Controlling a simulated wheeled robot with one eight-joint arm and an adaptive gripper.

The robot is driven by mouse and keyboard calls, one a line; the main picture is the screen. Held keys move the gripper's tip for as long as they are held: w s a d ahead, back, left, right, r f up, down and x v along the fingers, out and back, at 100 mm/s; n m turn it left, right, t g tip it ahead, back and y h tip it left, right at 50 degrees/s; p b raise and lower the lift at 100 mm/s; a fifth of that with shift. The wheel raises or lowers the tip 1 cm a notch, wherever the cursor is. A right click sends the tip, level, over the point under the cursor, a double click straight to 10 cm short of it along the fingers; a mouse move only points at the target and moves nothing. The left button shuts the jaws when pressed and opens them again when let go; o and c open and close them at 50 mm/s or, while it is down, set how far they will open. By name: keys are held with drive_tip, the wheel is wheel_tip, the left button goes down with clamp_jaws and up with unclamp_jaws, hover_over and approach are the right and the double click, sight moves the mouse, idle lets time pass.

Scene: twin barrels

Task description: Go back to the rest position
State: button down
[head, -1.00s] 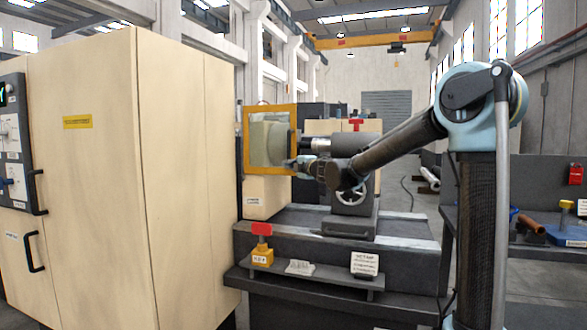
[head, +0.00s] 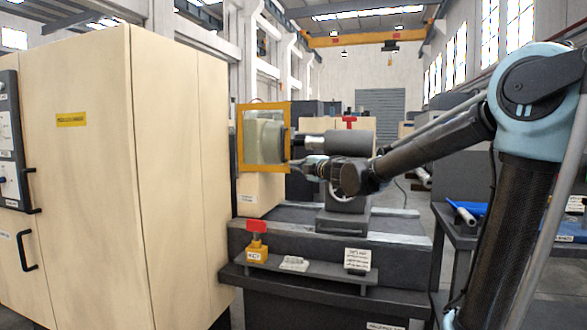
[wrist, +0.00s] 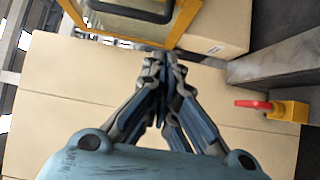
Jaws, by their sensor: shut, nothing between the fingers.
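My gripper (head: 296,163) is shut and empty. In the head view it is held out in the air in front of the lathe, close to the yellow-framed window guard (head: 263,138); whether it touches the guard's dark handle I cannot tell. In the wrist view my gripper (wrist: 163,55) has its fingertips together, just below the guard (wrist: 150,18) with its dark handle in the picture. My arm reaches in from the right, its elbow high at the right edge of the head view.
A large cream cabinet (head: 110,180) fills the left. The dark lathe bed (head: 380,235) lies below my arm. A shelf (head: 300,275) carries a yellow block with a red top (head: 257,240) and a white sign (head: 357,261). A bench with a blue thing (head: 465,208) stands at right.

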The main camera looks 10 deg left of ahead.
drive_tip(key=w+d+f+m+t+h, duration=0.15)
drive_tip(key=d+m+h, duration=0.3)
drive_tip(key=d, duration=0.55)
drive_tip(key=w+d+m+t+h, duration=0.1)
drive_tip(key=d+m+t+h, duration=0.3)
drive_tip(key=d, duration=0.6)
drive_tip(key=s+d+f+m+g+h, duration=0.25)
drive_tip(key=d+f+m, duration=0.25)
drive_tip(key=d, duration=0.3)
drive_tip(key=s+d+f+m+g+h, duration=0.1)
drive_tip(key=s+d+f+m+h, duration=0.35)
drive_tip(key=d, duration=0.45)
drive_tip(key=s+d+f+m+g, duration=0.6)
drive_tip(key=s+d+f, duration=0.2)
drive_tip(key=s+f, duration=0.45)
drive_tip(key=s+a+f+m+g+y, duration=0.1)
drive_tip(key=s+f+g, duration=0.2)
drive_tip(key=s+f, duration=0.3)
drive_tip(key=s+a+f+m+g+y, duration=0.1)
drive_tip(key=s+f+m+g, duration=0.1)
drive_tip(key=s+f, duration=0.4)
drive_tip(key=s+g, duration=0.1)
drive_tip(key=s, duration=0.4)
drive_tip(key=shift+s+a+f, duration=0.15)
drive_tip(key=shift+s+f, duration=0.05)
drive_tip(key=shift+f, duration=0.15)
drive_tip(key=shift+w+f, duration=0.2)
drive_tip(key=shift+w, duration=0.3)
